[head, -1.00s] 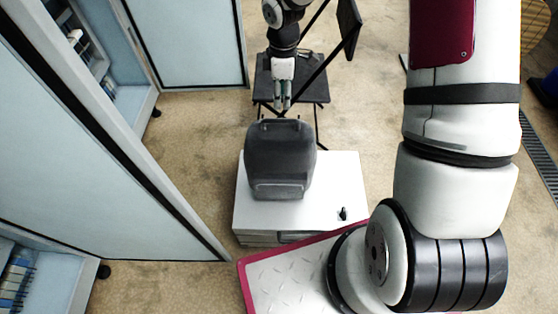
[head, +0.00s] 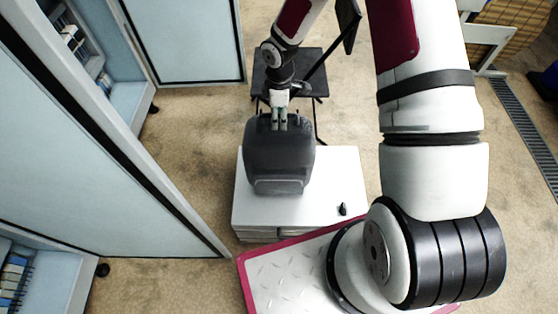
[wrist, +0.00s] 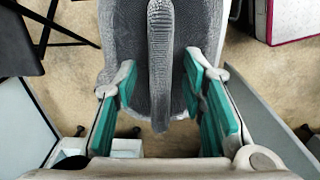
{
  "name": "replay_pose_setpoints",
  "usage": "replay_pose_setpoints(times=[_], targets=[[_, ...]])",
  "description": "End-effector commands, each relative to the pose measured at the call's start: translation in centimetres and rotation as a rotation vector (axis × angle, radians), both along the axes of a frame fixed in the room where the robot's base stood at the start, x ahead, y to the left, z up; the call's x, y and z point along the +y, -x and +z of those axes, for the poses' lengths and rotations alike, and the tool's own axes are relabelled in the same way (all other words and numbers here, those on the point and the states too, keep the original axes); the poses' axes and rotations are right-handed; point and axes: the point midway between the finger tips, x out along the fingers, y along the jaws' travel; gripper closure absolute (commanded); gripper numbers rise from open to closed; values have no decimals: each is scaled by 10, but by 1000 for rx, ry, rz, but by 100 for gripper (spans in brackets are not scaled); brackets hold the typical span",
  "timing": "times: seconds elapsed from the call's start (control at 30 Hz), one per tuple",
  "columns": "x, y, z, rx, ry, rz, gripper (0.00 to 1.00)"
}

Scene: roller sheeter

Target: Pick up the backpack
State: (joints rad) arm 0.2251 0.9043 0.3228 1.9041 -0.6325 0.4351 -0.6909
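The dark grey backpack (head: 280,163) stands upright on a low white cabinet (head: 335,185). My gripper (head: 279,126) is at the backpack's top far edge in the head view. In the wrist view my gripper (wrist: 162,112) is open, with its teal finger pads apart. The grey textured handle strap (wrist: 160,60) of the backpack (wrist: 190,45) runs between the two fingers. I see a gap on each side of the strap. The head view does not show clearly whether a finger touches the backpack.
A small black object (head: 343,209) lies on the cabinet's right side. A black folding chair (head: 262,75) stands just behind the cabinet. Light blue shelf panels (head: 90,150) bound the left side. Carpeted floor (head: 200,125) is open between the panels and the cabinet.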

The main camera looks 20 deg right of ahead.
Motion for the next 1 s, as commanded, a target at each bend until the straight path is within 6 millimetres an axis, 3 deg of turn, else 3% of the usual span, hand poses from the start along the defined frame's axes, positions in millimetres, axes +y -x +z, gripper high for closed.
replay_pose_setpoints(times=[0.17, 0.33, 0.37, 0.83, 1.0], targets=[[0, 0, 0, 0, 0, 0, 62], [0, 0, 0, 0, 0, 0, 99], [0, 0, 0, 0, 0, 0, 100], [0, -2, 3, -4, -1, 0, 100], [0, -2, 13, -5, 0, 1, 100]])
